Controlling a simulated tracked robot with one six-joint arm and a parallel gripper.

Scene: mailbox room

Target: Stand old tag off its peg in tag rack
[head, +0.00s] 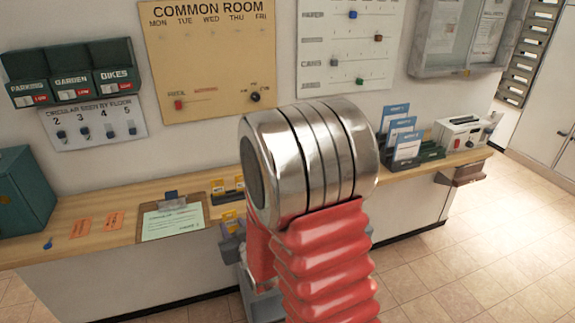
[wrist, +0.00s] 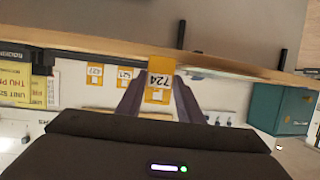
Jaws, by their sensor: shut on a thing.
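My gripper (wrist: 158,95) is shut on a yellow tag with a white label reading 724 (wrist: 160,80), which shows upside down between the fingers in the wrist view. In the head view my gripper (head: 236,243) is low behind my arm, by the counter's front edge, with a yellow tag (head: 229,216) at it. The dark tag rack (head: 225,198) with yellow tags is on the counter just behind, partly hidden by my arm. Two more yellow and white tags, 423 (wrist: 95,75) and 521 (wrist: 125,75), show in the wrist view. I cannot tell how they are held.
A teal cabinet (head: 24,195) stands at the far left. Blue cards in a holder (head: 420,155) and a white machine (head: 462,132) stand at right. Open floor lies at right.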

